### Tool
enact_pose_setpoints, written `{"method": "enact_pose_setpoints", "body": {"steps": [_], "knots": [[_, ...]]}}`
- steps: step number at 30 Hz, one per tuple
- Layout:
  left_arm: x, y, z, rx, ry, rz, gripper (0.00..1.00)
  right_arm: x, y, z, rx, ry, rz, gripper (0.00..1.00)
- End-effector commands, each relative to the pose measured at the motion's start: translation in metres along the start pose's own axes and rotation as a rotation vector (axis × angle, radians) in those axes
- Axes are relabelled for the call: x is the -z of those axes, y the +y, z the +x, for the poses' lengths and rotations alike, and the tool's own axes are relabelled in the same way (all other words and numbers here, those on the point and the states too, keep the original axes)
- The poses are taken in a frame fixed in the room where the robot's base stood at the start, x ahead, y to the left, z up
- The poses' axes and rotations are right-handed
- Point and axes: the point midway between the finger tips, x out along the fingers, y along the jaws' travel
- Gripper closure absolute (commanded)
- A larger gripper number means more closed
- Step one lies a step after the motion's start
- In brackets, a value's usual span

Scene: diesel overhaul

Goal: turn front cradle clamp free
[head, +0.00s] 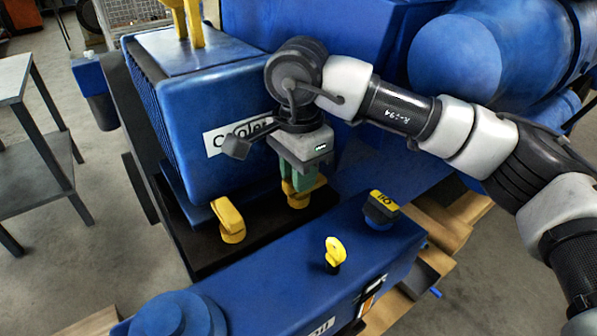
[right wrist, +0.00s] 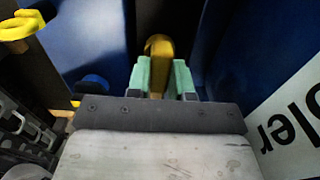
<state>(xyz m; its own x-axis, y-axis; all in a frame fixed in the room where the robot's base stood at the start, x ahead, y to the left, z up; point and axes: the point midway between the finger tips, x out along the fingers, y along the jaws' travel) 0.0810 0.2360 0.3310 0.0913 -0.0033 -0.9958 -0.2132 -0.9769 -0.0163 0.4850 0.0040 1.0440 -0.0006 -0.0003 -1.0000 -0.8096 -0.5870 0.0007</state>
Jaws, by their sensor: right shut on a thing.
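A yellow cradle clamp (head: 302,200) stands on the dark cradle beside the blue cooler block (head: 205,110). My right gripper (head: 297,182) points down over it, its green fingers shut on the clamp's handle. In the right wrist view the yellow handle (right wrist: 159,48) sits between the two green fingertips (right wrist: 161,76). The fingers hide part of the handle. A second yellow cradle clamp (head: 229,219) stands to the left on the same cradle, apart from my gripper. Which clamp is the front one I cannot tell. My left gripper is not in view.
A blue housing (head: 290,285) in the foreground carries a yellow-handled dipstick (head: 334,252) and a dark oil cap (head: 381,208). A large blue cylinder (head: 480,55) is at the upper right. A grey shelf table (head: 12,75) stands left, with clear floor beside it.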

Motion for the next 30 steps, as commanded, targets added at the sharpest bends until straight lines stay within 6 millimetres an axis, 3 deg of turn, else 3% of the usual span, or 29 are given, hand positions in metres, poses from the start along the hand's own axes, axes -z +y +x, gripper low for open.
{"method": "enact_pose_setpoints", "body": {"steps": [6, 7, 12, 22, 30], "knots": [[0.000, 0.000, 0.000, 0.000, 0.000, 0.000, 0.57, 0.001, 0.000, -0.001, 0.003, 0.001, 0.001, 1.00], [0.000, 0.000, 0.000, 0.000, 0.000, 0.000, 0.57, 0.001, 0.000, -0.001, 0.003, 0.001, 0.001, 0.76], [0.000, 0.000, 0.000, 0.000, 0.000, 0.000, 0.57, 0.001, 0.000, -0.001, 0.002, 0.001, 0.000, 0.53], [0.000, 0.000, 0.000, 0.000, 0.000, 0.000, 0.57, 0.000, 0.000, -0.006, 0.002, 0.000, 0.000, 0.53], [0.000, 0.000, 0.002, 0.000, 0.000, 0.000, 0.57, 0.000, -0.001, -0.054, 0.005, 0.001, 0.001, 0.53]]}}
